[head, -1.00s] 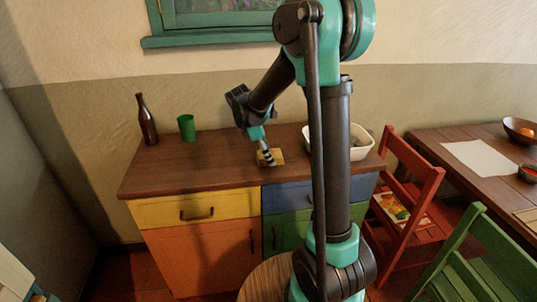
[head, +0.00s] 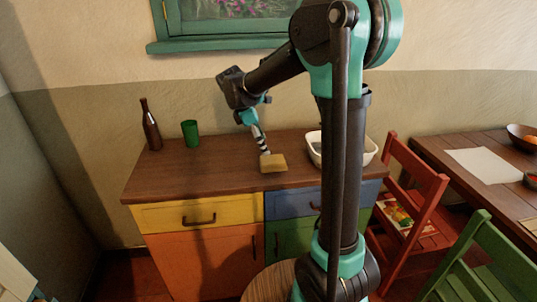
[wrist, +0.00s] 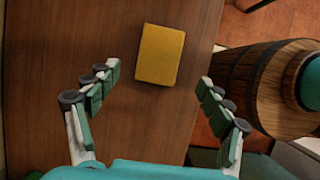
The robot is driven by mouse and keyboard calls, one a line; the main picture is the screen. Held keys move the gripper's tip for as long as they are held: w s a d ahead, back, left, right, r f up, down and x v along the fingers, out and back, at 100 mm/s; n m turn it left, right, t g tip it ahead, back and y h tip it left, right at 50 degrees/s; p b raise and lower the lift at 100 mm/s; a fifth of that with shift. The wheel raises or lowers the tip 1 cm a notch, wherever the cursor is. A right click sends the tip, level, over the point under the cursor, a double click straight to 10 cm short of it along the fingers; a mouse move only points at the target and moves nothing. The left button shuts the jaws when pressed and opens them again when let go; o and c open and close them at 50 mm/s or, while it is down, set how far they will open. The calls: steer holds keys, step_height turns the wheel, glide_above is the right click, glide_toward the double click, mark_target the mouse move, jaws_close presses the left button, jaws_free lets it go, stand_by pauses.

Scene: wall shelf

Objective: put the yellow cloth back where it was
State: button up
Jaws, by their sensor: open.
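The yellow cloth (head: 273,162) lies folded flat on the brown top of the cabinet (head: 190,175), near its front edge. In the wrist view the cloth (wrist: 160,54) shows as a yellow rectangle beyond and between my fingertips. My gripper (head: 262,148) is above the cabinet top, just behind the cloth in the head view. In the wrist view my gripper (wrist: 157,82) is open, its two fingers wide apart with nothing between them. I cannot tell how high the fingers are above the top.
A brown bottle (head: 151,125) and a green cup (head: 190,133) stand at the left back of the cabinet. A white basin (head: 314,148) stands at its right, partly hidden by my arm. A wooden barrel (wrist: 270,88) is beside the cabinet. A red chair (head: 415,190) is to the right.

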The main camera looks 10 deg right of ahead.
steer(key=s+d+f+m, duration=0.1)
steer(key=s+m, duration=0.1)
steer(key=s, duration=0.1)
steer(key=s+d+f+m+y, duration=0.1)
steer(key=s+d+m, duration=0.1)
steer(key=s, duration=0.1)
steer(key=s+d+f+m+t+y, duration=0.1)
steer(key=s+m, duration=0.1)
steer(key=m, duration=0.1)
steer(key=shift+s+d+f, duration=0.2)
steer(key=shift+s+d, duration=0.2)
steer(key=s+d+f+m+t+y, duration=0.2)
steer(key=s+d+f+m+t, duration=0.1)
steer(key=s+f+m, duration=0.7)
steer(key=s+m, duration=0.1)
steer(key=s, duration=0.2)
steer(key=shift+s, duration=0.15)
steer(key=shift+r, duration=0.1)
